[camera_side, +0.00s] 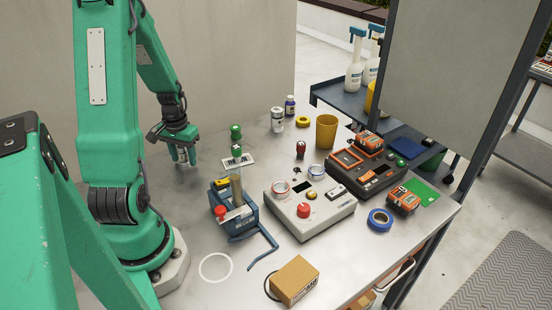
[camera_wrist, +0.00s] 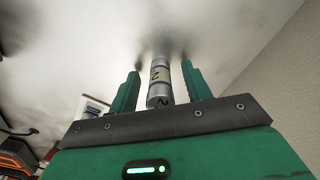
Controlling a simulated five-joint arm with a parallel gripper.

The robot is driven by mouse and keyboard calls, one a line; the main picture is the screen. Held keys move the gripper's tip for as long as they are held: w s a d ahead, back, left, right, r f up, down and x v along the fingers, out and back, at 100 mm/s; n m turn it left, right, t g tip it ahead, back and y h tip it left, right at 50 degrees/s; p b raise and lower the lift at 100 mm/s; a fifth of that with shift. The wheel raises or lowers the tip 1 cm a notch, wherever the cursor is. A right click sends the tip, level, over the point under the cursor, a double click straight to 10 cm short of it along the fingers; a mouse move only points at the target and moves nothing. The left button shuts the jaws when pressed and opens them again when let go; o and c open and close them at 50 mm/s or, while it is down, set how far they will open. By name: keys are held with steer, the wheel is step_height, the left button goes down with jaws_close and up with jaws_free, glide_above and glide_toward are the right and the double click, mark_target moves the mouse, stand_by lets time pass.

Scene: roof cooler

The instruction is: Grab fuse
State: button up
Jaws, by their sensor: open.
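The fuse (camera_wrist: 158,82) is a small cylinder with metal ends and a beige, marked band in the middle. In the wrist view it lies between the two green fingers of my gripper (camera_wrist: 157,82). The fingers are open, with a visible gap on each side of the fuse. In the side view my gripper (camera_side: 184,157) points down low over the left part of the metal table. The fuse is hard to make out there among the fingers.
A blue device (camera_side: 236,218) stands right of my gripper, near a grey control box (camera_side: 310,208). A yellow cup (camera_side: 326,132), several small bottles and a dark orange-trimmed unit (camera_side: 372,172) stand farther right. A cardboard box (camera_side: 294,281) sits at the front. The table around my gripper is mostly clear.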

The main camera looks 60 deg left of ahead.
jaws_close()
steer(key=shift+r, duration=0.25)
steer(key=shift+r, duration=0.9)
step_height(320, 180, up, 2)
steer(key=shift+r, duration=0.1)
steer(key=w+d+r, duration=0.5)
steer(key=d+r, duration=0.1)
steer(key=d, duration=0.4)
steer(key=shift+d+r, duration=0.3)
